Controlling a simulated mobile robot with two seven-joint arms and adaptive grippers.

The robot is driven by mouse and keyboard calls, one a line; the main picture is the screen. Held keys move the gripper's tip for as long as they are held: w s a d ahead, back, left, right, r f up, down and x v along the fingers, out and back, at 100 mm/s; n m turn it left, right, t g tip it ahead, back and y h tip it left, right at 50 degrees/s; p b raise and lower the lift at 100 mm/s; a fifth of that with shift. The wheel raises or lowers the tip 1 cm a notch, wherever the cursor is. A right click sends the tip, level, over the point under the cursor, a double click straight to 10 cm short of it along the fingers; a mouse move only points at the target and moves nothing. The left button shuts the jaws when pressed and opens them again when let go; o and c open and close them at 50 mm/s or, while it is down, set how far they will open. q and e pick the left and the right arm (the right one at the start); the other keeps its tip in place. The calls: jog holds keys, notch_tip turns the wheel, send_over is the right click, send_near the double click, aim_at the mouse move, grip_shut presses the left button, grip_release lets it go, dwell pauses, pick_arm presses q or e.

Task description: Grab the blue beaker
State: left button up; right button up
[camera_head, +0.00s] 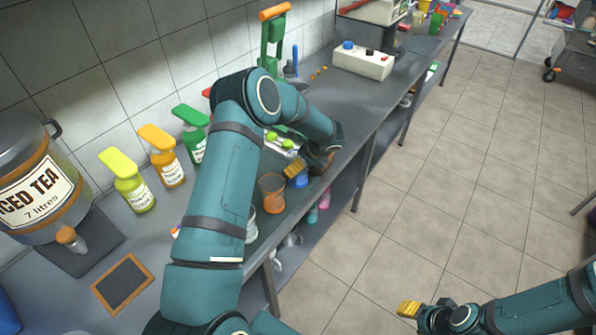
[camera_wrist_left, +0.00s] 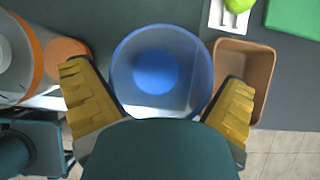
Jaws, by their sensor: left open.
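The blue beaker (camera_head: 299,181) stands on the grey counter below my left gripper (camera_head: 294,170) in the head view, partly hidden by a yellow finger. In the left wrist view the blue beaker (camera_wrist_left: 158,72) is seen from above, its round rim between the two spread yellow fingers of my left gripper (camera_wrist_left: 156,78). The fingers are open, one on each side; I cannot tell whether either touches the beaker. My right gripper (camera_head: 410,309) is far from the counter, over the tiled floor; only one yellow fingertip shows clearly.
An orange beaker (camera_head: 272,195) stands beside the blue one, towards the front left. A brown square container (camera_wrist_left: 245,72) is close to the right finger in the wrist view. A white tray with green fruit (camera_head: 282,142) lies behind. Pump bottles (camera_head: 166,160) line the wall.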

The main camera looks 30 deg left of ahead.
pick_arm(q)
jog(key=c, duration=1)
jog(key=shift+c, duration=0.3)
